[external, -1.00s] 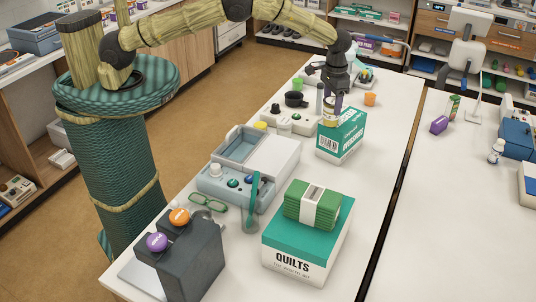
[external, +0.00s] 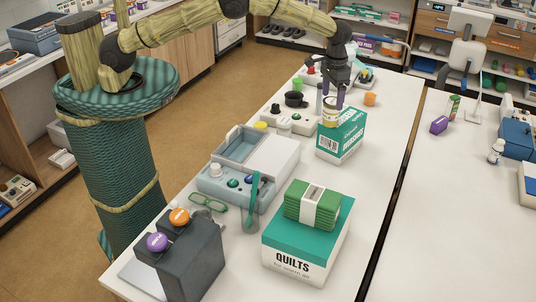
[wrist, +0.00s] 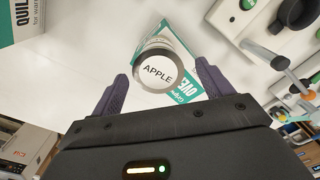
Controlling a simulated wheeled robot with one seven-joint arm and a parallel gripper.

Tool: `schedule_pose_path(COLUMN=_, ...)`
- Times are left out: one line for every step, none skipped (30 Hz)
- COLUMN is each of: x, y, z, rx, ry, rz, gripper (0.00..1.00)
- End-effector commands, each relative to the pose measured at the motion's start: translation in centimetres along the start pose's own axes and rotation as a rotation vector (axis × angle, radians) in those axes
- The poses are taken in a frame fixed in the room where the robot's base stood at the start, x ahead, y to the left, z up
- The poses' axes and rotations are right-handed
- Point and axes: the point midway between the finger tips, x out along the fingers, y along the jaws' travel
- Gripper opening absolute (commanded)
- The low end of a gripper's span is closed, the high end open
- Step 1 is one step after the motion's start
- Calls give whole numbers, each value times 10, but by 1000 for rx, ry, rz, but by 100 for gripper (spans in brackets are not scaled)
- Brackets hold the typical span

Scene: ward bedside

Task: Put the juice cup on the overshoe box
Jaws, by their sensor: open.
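The juice cup (external: 330,118), with a pale lid reading APPLE in the wrist view (wrist: 157,73), stands upright on top of the overshoe box (external: 349,143). The box is green and white and lies on the white table; part of it shows behind the cup in the wrist view (wrist: 187,88). My gripper (external: 331,99) is open just above and around the top of the cup. In the wrist view its two dark purple fingers (wrist: 166,88) are spread to either side of the lid, with a gap on each side.
The quilts box (external: 290,262) with a banded green stack (external: 312,205) on it stands nearer on the table. A grey-blue device (external: 235,185) is left of the overshoe box. An orange cup (external: 370,99) and a black-topped item (external: 294,99) stand close by. Table right of the box is clear.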

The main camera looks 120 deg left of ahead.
Motion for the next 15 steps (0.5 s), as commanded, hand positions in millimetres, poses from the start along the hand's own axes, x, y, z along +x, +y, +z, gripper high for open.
schedule_pose_path(x=-7, y=1, z=0, rx=1, ry=4, rz=1, gripper=79)
schedule_pose_path(x=-13, y=1, z=-1, rx=1, ry=5, rz=1, gripper=79)
schedule_pose_path(x=-21, y=1, z=-1, rx=1, ry=5, rz=1, gripper=79)
schedule_pose_path(x=-27, y=1, z=-1, rx=1, ry=6, rz=2, gripper=79)
schedule_pose_path(x=-33, y=1, z=-1, rx=1, ry=5, rz=1, gripper=79)
schedule_pose_path(x=-41, y=1, z=-1, rx=1, ry=5, rz=2, gripper=79)
schedule_pose_path(x=-48, y=1, z=-1, rx=1, ry=5, rz=2, gripper=79)
schedule_pose_path(x=-54, y=1, z=-1, rx=1, ry=5, rz=2, gripper=79)
schedule_pose_path(x=-62, y=0, z=-1, rx=1, ry=6, rz=2, gripper=79)
schedule_pose_path(x=-67, y=0, z=0, rx=0, ry=4, rz=2, gripper=79)
schedule_pose_path(x=-72, y=0, z=-1, rx=0, ry=4, rz=2, gripper=79)
schedule_pose_path(x=-79, y=-1, z=-1, rx=0, ry=3, rz=1, gripper=79)
schedule_pose_path(x=-82, y=-1, z=-1, rx=-1, ry=3, rz=1, gripper=79)
schedule_pose_path(x=-86, y=-1, z=-1, rx=-1, ry=2, rz=1, gripper=79)
schedule_pose_path(x=-90, y=-1, z=-1, rx=-1, ry=3, rz=1, gripper=79)
